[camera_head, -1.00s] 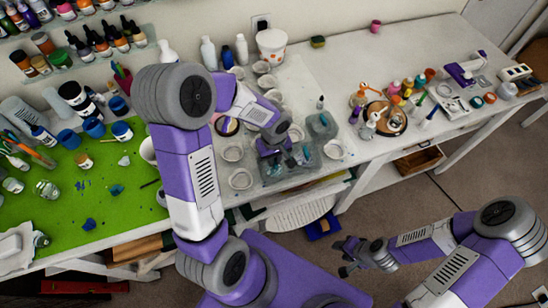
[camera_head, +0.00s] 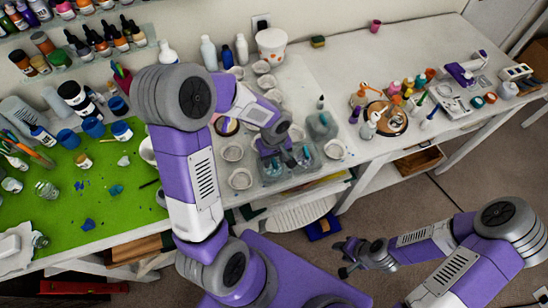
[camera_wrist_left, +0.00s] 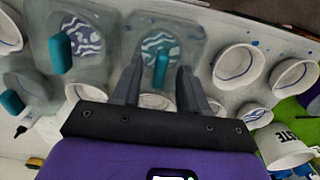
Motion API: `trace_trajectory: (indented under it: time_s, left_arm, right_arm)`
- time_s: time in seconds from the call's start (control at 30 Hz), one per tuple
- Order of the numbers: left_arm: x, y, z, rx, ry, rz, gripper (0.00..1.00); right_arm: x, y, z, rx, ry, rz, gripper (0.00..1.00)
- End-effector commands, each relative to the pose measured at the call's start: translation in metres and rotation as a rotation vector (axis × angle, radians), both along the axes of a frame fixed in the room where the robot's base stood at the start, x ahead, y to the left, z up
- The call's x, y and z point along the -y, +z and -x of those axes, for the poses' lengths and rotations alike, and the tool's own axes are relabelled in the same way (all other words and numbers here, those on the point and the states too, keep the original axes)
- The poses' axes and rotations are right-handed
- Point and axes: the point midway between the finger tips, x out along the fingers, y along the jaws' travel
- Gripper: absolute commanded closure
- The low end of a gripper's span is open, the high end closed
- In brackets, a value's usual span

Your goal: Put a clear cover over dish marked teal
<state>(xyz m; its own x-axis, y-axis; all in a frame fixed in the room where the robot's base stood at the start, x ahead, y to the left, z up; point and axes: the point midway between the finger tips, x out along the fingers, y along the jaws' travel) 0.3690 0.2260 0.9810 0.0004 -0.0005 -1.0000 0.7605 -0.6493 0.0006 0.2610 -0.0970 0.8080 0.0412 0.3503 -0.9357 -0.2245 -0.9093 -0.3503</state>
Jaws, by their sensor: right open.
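A clear cover with a teal knob (camera_wrist_left: 161,66) stands over a dish with a blue-grey swirl in the left wrist view; in the head view this cover (camera_head: 271,172) is partly hidden by my left gripper (camera_head: 275,146). The fingers (camera_wrist_left: 160,76) are open on either side of the knob, with a gap on both sides. A second clear cover (camera_wrist_left: 98,62) stands over another swirled dish beside it. A third clear cover (camera_head: 322,124) stands behind, with no swirl visible under it. My right gripper (camera_head: 343,258) is open and empty beyond the table's front edge.
Several white cups (camera_head: 240,179) stand close around the covers. A green mat (camera_head: 70,195) with bottles lies at the left. A round wooden tray (camera_head: 390,118) of bottles stands at the right. A white tub (camera_head: 271,44) is at the back.

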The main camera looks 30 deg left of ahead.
Motion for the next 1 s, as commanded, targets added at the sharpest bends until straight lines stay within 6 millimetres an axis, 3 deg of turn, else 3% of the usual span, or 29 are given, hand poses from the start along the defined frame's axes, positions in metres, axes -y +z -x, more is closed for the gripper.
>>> trace_trajectory:
  time_s: [0.27, 0.7, 1.0]
  left_arm:
    - [0.0, 0.007, 0.0, 0.003, 0.001, 0.0, 0.56]
    - [0.0, 0.071, 0.0, 0.002, 0.0, -0.001, 0.56]
    - [0.0, 0.076, 0.0, 0.0, 0.0, 0.0, 0.56]
  right_arm:
    - [0.0, 0.001, 0.0, 0.0, 0.0, 0.0, 0.57]
    - [0.0, 0.009, 0.0, 0.0, 0.0, 0.0, 0.57]
    - [0.0, 0.009, 0.0, 0.0, 0.0, 0.0, 0.57]
